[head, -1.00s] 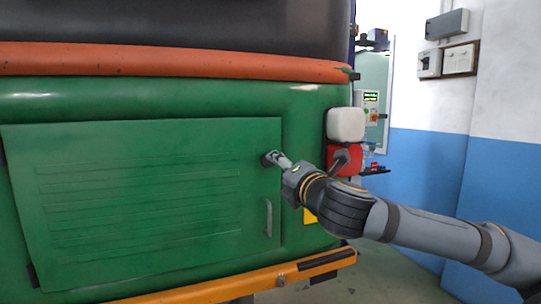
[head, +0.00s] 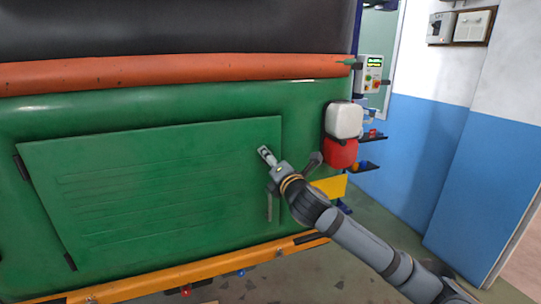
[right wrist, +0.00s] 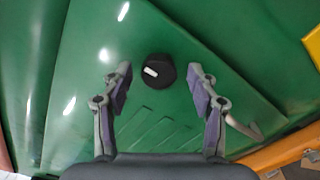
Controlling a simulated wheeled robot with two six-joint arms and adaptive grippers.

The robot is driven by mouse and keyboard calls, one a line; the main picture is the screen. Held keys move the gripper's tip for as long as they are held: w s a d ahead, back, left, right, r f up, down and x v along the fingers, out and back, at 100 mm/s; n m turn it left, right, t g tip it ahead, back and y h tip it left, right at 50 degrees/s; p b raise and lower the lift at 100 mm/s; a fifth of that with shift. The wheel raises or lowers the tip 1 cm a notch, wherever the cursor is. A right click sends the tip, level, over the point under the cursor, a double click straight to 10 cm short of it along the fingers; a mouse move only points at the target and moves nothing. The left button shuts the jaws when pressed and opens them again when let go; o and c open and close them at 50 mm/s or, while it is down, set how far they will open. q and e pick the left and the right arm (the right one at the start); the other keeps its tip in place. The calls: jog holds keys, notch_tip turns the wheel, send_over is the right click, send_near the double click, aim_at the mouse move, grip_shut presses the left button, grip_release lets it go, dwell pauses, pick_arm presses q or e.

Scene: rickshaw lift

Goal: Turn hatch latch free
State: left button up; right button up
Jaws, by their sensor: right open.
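The hatch latch (right wrist: 160,73) is a round black knob with a short white mark, seen in the right wrist view on the green hatch door (right wrist: 190,125). My right gripper (right wrist: 160,82) is open, with one finger on each side of the knob and a visible gap to both. How far the fingertips stand from the door is hard to tell. In the head view my right gripper (head: 264,152) is in front of the upper right corner of the hatch door (head: 130,190) and hides the latch. My left gripper is not in view.
A grey door handle (head: 269,207) sits just below my right gripper. A white and red lamp (head: 343,120) sticks out to the right of the hatch. An orange bumper (head: 190,272) runs below. Open floor lies to the right, before a blue and white wall (head: 440,150).

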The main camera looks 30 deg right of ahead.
jog(key=shift+w, duration=0.15)
jog(key=c, duration=1.2)
jog(key=shift+m+b, duration=1.3)
jog(key=shift+m, duration=7.6)
